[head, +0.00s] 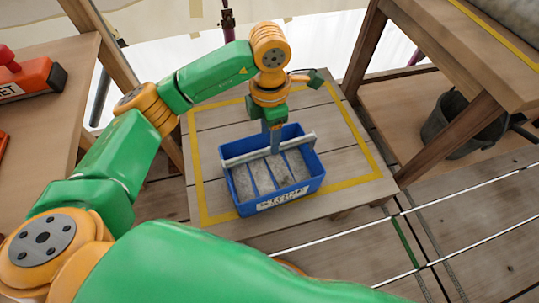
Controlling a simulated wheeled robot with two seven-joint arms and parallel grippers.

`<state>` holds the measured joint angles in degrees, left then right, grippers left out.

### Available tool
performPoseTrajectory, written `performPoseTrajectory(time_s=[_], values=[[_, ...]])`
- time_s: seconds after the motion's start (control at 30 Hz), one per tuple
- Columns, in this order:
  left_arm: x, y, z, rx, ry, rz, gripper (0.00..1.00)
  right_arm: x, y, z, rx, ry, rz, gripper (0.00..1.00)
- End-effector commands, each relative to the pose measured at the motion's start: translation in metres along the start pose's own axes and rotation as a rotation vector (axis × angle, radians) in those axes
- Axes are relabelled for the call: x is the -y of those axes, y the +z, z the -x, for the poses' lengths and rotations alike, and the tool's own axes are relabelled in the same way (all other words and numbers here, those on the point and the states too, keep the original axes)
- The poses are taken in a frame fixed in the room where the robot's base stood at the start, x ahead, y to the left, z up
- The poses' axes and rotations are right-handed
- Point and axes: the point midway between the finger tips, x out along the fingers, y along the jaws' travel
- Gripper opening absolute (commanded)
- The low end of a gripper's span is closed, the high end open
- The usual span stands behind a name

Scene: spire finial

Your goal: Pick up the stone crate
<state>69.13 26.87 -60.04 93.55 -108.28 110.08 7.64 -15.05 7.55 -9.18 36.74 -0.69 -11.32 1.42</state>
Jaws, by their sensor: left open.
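The stone crate (302,183) is a blue open-topped box with a pale carry bar across its top and a white label on its front. Grey stone pieces lie in its compartments. It stands on a low wooden platform (220,199) inside a yellow outline. My left gripper (274,148) points down over the middle of the crate, with its fingers at the carry bar. It is open; whether the fingers straddle or touch the bar is too small to tell. My right gripper is not in view.
A wooden bench (78,95) with a red tool (30,80) stands at the left. A wooden table (462,52) is at the upper right, with a dark bucket (465,125) below it. Planks and pale lines cover the floor at lower right.

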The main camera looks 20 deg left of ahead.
Motion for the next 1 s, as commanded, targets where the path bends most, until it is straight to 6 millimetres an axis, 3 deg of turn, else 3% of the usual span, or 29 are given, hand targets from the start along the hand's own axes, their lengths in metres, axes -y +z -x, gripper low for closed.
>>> performPoseTrajectory(time_s=[0.4,0.63,0.67,0.87,1.0], values=[[-0.005,0.003,-0.067,-0.004,0.003,-0.001,0.59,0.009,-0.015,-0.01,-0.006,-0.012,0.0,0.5],[-0.005,0.003,-0.07,-0.003,0.004,-0.001,0.59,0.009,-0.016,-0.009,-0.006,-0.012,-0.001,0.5],[-0.005,0.003,-0.07,-0.003,0.004,-0.001,0.56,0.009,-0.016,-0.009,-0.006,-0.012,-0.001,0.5],[-0.005,0.003,-0.07,-0.003,0.004,-0.001,0.03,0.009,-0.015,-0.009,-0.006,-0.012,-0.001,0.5],[-0.005,0.003,-0.07,-0.003,0.004,-0.001,0.0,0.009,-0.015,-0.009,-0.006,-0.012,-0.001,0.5]])
